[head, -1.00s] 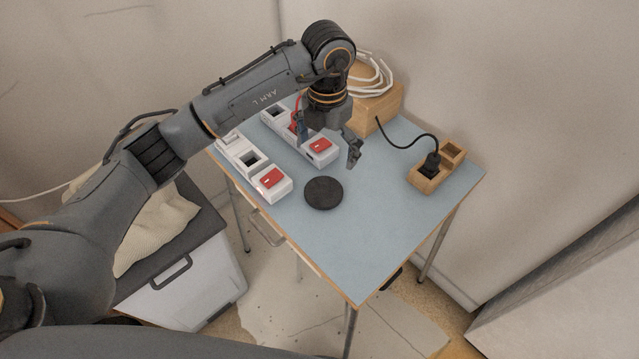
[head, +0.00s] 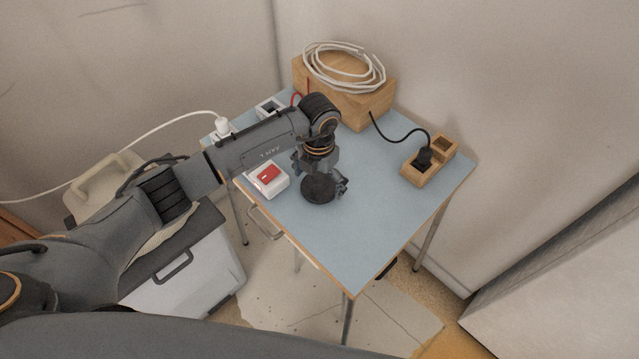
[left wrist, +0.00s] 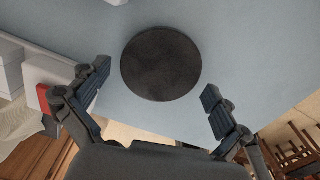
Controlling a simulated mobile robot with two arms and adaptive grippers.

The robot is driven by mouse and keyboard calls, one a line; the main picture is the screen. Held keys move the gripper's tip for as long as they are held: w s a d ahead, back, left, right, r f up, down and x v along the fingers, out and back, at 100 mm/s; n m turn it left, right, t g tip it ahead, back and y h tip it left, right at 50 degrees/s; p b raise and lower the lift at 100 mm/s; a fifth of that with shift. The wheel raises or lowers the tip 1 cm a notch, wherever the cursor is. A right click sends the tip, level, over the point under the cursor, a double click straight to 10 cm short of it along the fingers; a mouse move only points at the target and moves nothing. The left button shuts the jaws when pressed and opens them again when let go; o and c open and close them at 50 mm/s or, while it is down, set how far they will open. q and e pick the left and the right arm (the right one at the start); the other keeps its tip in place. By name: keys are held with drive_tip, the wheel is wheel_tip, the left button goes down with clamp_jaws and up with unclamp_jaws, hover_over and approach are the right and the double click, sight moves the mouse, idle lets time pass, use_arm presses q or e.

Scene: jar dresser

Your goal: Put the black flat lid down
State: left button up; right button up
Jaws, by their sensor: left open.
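The black flat lid (head: 319,189) lies flat on the blue tabletop, partly covered by my left gripper in the head view. It shows whole in the left wrist view (left wrist: 161,64) as a dark round disc. My left gripper (head: 322,179) is above the lid. In the left wrist view my left gripper (left wrist: 154,92) is open, with one finger to each side of the lid's near edge. The fingers appear apart from the lid. My right gripper is not in view.
A wooden box (head: 352,99) with coiled white cable stands at the back. A wooden socket block (head: 421,172) with a black plug is at the right. The tabletop's front (head: 350,245) is clear.

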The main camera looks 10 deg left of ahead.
use_arm(q)
drive_tip(key=shift+f, duration=0.2)
drive_tip(key=c, duration=1.1)
drive_tip(key=shift+r, duration=0.15)
